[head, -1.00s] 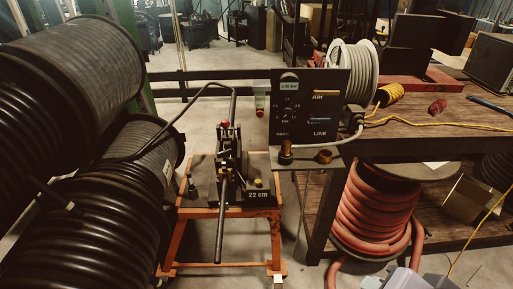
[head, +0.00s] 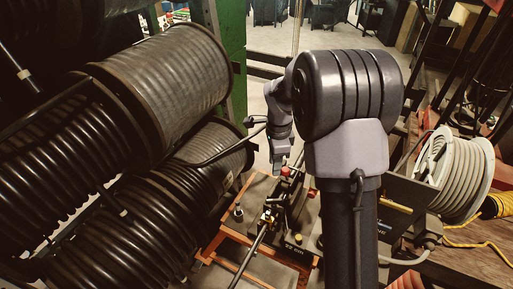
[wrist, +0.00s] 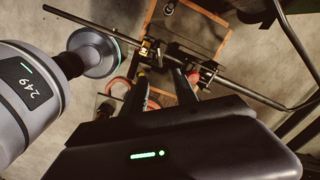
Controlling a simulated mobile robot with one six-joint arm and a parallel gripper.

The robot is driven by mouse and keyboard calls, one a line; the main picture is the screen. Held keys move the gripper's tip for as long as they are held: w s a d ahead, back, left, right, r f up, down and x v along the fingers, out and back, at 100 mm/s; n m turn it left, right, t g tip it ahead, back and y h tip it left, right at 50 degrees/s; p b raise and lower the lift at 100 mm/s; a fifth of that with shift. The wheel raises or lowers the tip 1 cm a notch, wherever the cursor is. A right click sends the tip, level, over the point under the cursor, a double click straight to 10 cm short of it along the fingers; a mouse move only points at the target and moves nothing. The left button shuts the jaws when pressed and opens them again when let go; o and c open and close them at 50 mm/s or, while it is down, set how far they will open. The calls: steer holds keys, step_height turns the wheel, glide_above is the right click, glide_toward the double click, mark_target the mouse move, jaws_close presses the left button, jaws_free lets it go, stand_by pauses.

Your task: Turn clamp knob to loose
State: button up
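The crimper (head: 270,222) stands on an orange-framed cart with a wooden top. It has a long lever rod (head: 250,254), a red knob (head: 285,171) at its top and a yellow knob (head: 298,238) beside the "22 cm" label. I cannot tell which one is the clamp knob. My gripper (head: 278,168) points down above the crimper near the red knob. In the wrist view its two dark fingers (wrist: 160,78) are apart with nothing visible between them. A red knob (wrist: 193,76) shows close to the right finger, and a brass part (wrist: 150,48) lies past the fingertips.
The control panel (head: 398,205) stands on the right, partly hidden by my arm. A white hose reel (head: 465,175) and yellow cord lie on the workbench (head: 478,240).

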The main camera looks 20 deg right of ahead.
mark_target(274, 199)
steer(key=shift+m, duration=0.7)
steer(key=f+b, duration=0.1)
steer(key=f, duration=0.5)
steer(key=f+b, duration=0.1)
steer(key=f, duration=0.6)
steer(key=d+f+b, duration=0.1)
steer(key=f, duration=0.5)
steer(key=shift+w+f, duration=0.1)
steer(key=shift+f, duration=0.15)
jaws_close()
